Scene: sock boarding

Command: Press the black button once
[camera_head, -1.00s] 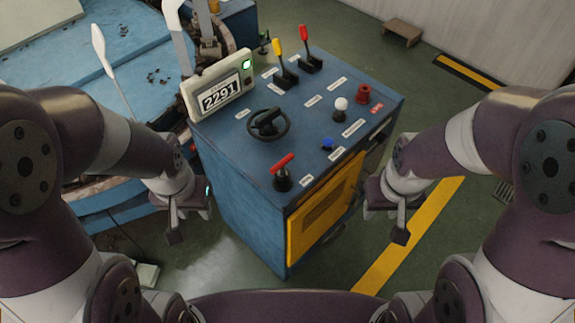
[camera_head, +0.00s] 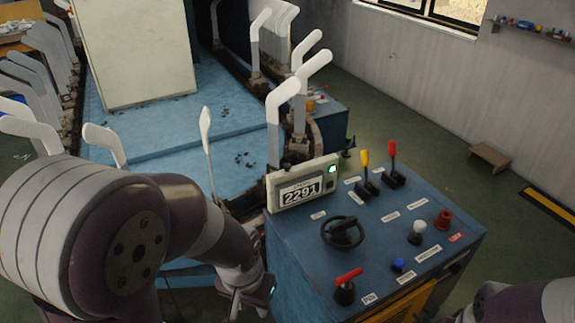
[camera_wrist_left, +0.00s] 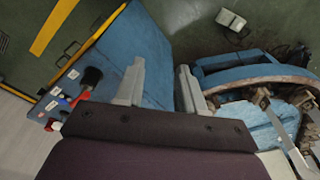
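The blue control console (camera_head: 290,262) stands at the lower right of the head view, its top carrying the controls. I cannot pick out a plain black button on it. A black handwheel (camera_head: 342,232) sits on the near left part of the top, below the display. A blue button (camera_head: 398,265), a white knob (camera_head: 416,232) and a red knob (camera_head: 443,219) lie to its right. My left gripper (camera_head: 246,298) is beside the console's left side, below its top, apart from the controls. In the left wrist view its fingers (camera_wrist_left: 160,85) are spread and empty. My right gripper is out of view.
A display (camera_head: 302,190) reading 2291 stands at the console's back left. Yellow (camera_head: 365,160) and red (camera_head: 392,152) levers rise behind, and a red T-handle (camera_head: 347,283) in front. White sock forms (camera_head: 283,105) on a blue machine stand behind and left.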

